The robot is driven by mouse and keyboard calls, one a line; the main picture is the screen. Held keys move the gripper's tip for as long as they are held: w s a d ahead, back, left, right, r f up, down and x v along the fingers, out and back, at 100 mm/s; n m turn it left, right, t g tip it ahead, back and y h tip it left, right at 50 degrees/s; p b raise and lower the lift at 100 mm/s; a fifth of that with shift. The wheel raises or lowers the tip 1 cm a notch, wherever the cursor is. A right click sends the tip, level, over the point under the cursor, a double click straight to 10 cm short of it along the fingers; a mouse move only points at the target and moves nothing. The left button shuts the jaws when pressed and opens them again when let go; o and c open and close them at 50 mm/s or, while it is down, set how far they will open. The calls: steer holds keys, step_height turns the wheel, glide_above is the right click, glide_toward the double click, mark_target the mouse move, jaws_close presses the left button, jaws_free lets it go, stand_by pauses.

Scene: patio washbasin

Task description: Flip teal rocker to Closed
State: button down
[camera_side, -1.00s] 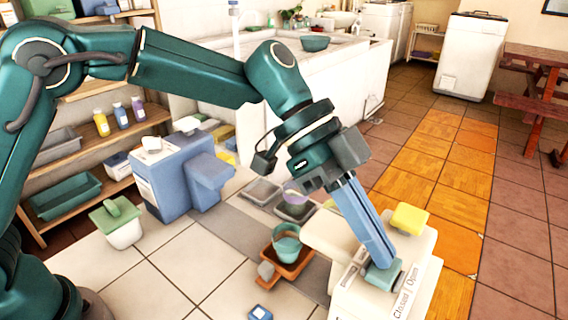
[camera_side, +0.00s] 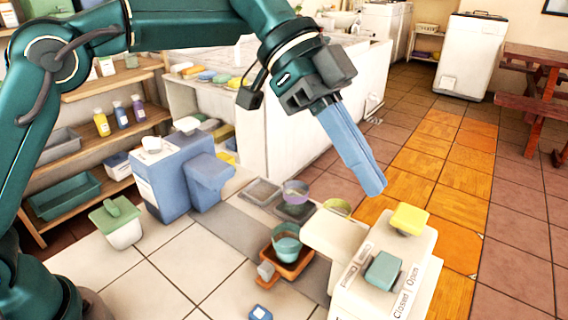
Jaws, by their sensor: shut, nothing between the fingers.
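The teal rocker (camera_side: 383,271) sits on top of a cream control box (camera_side: 428,262). Labels reading "Closed" and "Open" are on the box beside it, Closed nearer the camera and Open farther back. Which way the rocker is tilted I cannot tell for sure. My gripper (camera_side: 374,188) is shut and empty, its long blue fingers pointing down and to the right. In the picture its tips are above the rocker, clear of it and of the box. Nothing hides the rocker.
A yellow control (camera_side: 409,218) stands on the same box, behind the teal rocker. An orange tray (camera_side: 296,268) with a teal cup (camera_side: 286,246) is left of the box. A blue-grey machine (camera_side: 178,172) stands farther left. The air around my fingers looks clear.

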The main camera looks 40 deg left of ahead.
steer(key=shift+v, duration=2.75)
steer(key=shift+w, duration=0.1)
steer(key=shift+s+d+r+g, duration=0.1)
steer(key=shift+s+r+g, duration=0.05)
steer(key=shift+s+g, duration=0.4)
glide_above(392, 279)
steer(key=w+a, duration=0.1)
steer(key=a, duration=0.2)
steer(key=f, duration=0.7)
steer(key=shift+w, duration=0.2)
steer(key=shift+s+f, duration=0.2)
steer(key=shift+f, duration=0.75)
steer(key=shift+s+f, duration=0.15)
steer(key=shift+f, duration=0.8)
